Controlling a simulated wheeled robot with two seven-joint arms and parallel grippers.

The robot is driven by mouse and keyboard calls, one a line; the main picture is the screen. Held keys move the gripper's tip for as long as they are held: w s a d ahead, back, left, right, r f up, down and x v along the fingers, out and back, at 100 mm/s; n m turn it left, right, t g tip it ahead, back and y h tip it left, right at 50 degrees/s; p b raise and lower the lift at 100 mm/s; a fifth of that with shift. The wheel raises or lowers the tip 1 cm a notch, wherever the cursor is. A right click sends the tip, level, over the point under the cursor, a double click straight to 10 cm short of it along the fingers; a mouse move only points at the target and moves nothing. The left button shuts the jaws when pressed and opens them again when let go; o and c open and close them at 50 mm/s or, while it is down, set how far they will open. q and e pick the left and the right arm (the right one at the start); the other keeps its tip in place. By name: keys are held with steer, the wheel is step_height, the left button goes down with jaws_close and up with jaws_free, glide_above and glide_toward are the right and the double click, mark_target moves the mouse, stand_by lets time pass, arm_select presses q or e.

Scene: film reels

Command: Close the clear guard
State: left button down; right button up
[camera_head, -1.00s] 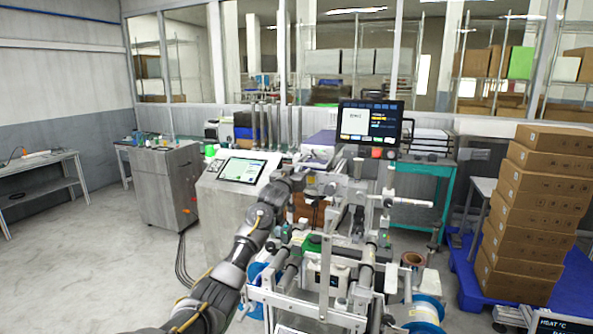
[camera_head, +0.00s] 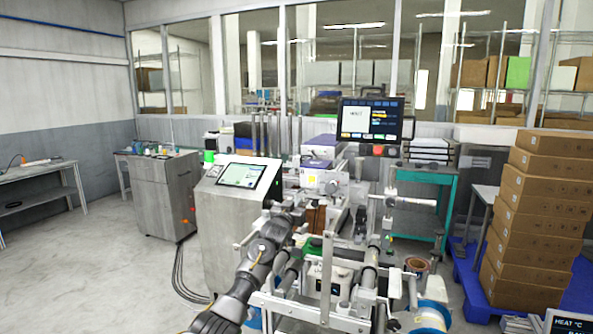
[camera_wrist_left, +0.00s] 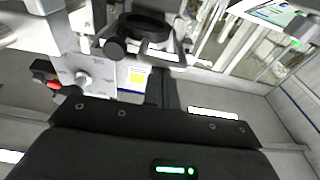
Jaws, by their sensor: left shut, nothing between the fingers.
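My left arm rises from the bottom of the head view to the left gripper (camera_head: 297,207), which is shut and empty beside the left part of the grey and white reel machine (camera_head: 345,245). In the left wrist view, the dark gripper body fills the bottom, with machine parts and a round knob (camera_wrist_left: 84,79) beyond it. I cannot make out the clear guard or its position; its see-through surface does not stand out against the machine. My right gripper is not in view.
A steel cabinet with a tilted touch screen (camera_head: 242,175) stands left of the machine. A monitor (camera_head: 370,120) stands above its back. Blue and white reels (camera_head: 432,316) sit at the lower right. Stacked cartons (camera_head: 540,215) stand at right.

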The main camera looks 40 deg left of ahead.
arm_select(q)
steer(key=shift+f, duration=0.15)
steer(key=s+d+r, duration=0.2)
steer(key=s+d, duration=0.1)
steer(key=s, duration=0.5)
steer(key=shift+s+r, duration=0.3)
steer(key=shift+r, duration=0.1)
